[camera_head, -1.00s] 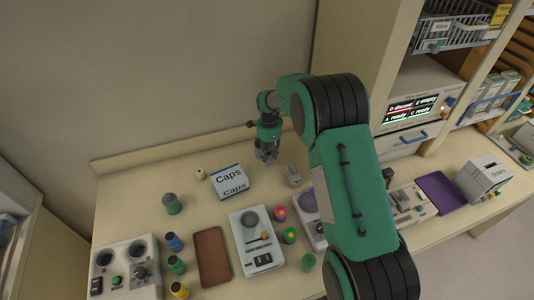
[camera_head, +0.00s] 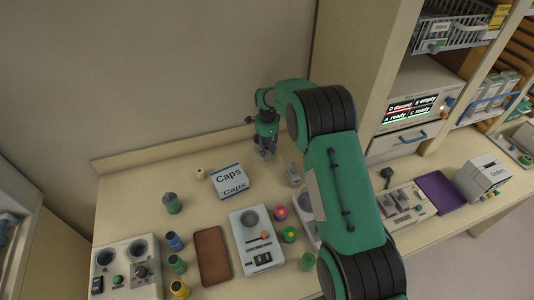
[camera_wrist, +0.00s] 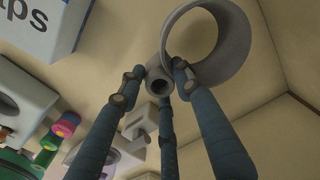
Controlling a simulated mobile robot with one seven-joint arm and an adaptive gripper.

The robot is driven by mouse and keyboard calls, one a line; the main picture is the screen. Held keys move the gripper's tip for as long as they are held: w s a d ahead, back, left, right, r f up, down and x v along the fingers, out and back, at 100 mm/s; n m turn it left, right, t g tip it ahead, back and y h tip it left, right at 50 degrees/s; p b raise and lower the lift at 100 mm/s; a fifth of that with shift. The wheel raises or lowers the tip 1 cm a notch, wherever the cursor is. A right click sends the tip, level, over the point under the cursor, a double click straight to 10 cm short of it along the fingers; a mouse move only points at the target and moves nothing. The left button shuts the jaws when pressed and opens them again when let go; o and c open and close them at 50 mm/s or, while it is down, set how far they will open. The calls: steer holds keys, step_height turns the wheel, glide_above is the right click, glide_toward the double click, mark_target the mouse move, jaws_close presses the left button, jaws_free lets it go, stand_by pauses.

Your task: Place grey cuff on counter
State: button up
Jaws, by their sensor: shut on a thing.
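The grey cuff (camera_wrist: 218,48) shows in the wrist view as a wide, open grey ring with a small tube-like part (camera_wrist: 160,84) beside it. My gripper (camera_wrist: 160,78) has its blue-grey fingers closed at this small part and the near edge of the ring. In the head view my gripper (camera_head: 266,153) is over the back of the beige counter (camera_head: 130,205), near the wall. The cuff is too small and covered to make out there. I cannot tell whether it touches the counter.
The Caps box (camera_head: 232,182) stands left of my gripper, and a small grey block (camera_head: 293,175) stands to the right. A brown tray (camera_head: 212,256), a pale device (camera_head: 256,240) and several coloured containers fill the front.

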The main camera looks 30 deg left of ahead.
steer(key=shift+f, duration=1.45)
steer(key=shift+f, duration=0.1)
steer(key=o, duration=1.3)
steer(key=shift+r+b, duration=0.4)
steer(key=shift+r, duration=5.7)
